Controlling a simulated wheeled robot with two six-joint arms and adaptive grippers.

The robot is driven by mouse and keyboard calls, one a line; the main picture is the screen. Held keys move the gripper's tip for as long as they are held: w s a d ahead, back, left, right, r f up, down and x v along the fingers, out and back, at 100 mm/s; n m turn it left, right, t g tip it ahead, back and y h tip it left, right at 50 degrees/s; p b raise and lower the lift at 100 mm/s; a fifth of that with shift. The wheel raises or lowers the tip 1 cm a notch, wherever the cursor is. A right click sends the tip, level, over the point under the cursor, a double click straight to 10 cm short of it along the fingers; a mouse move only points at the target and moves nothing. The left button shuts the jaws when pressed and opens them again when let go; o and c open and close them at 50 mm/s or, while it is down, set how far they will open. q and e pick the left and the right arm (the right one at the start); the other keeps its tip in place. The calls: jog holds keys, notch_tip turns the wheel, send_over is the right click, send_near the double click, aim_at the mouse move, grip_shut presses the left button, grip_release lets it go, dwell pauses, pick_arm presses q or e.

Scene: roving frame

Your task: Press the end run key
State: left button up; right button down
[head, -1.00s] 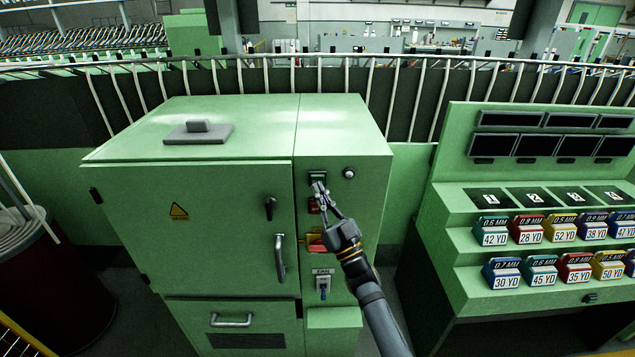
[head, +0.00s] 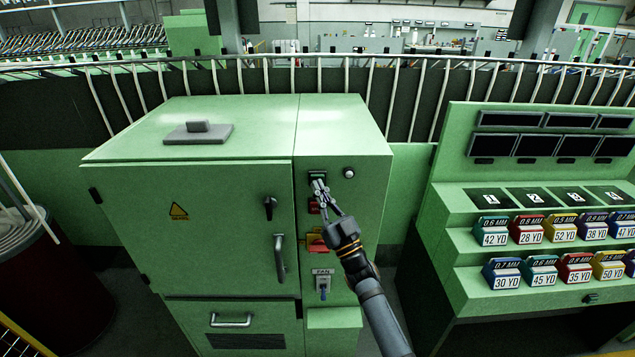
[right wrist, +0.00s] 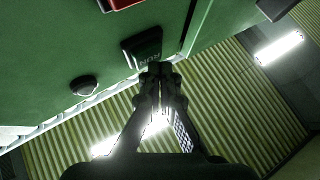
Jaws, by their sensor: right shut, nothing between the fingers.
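A dark key (right wrist: 146,47) with light lettering that looks like "RUN" sits on the green cabinet front in the right wrist view. In the head view this key (head: 317,175) is at the top of the narrow right panel, partly covered by my fingers. My right gripper (head: 318,187) is shut and empty, its fingertips at the key's lower part. In the right wrist view the fingertips (right wrist: 160,69) overlap the key's edge; I cannot tell whether they touch it or whether it is pressed in. My left gripper is not in view.
A red key (head: 313,207) sits just below, with a red-and-yellow switch (head: 316,243) further down. A round pale knob (head: 348,173) is right of the dark key. A green rack with coloured boxes (head: 494,231) stands to the right.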

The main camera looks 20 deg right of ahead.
jog(key=shift+w+d, duration=0.1)
jog(key=shift+w, duration=0.25)
dwell(0.3)
jog(key=shift+s, duration=0.1)
jog(key=shift+s+a+p, duration=0.25)
jog(key=shift+s+p, duration=0.1)
jog(key=shift+s, duration=0.35)
jog(key=s+p, duration=0.1)
jog(key=s, duration=0.1)
jog(key=s+a+p, duration=0.1)
jog(key=s, duration=0.1)
jog(key=shift+s+a+p, duration=0.15)
jog(key=shift+s+p, duration=0.2)
jog(key=shift+s, duration=0.05)
dwell(0.5)
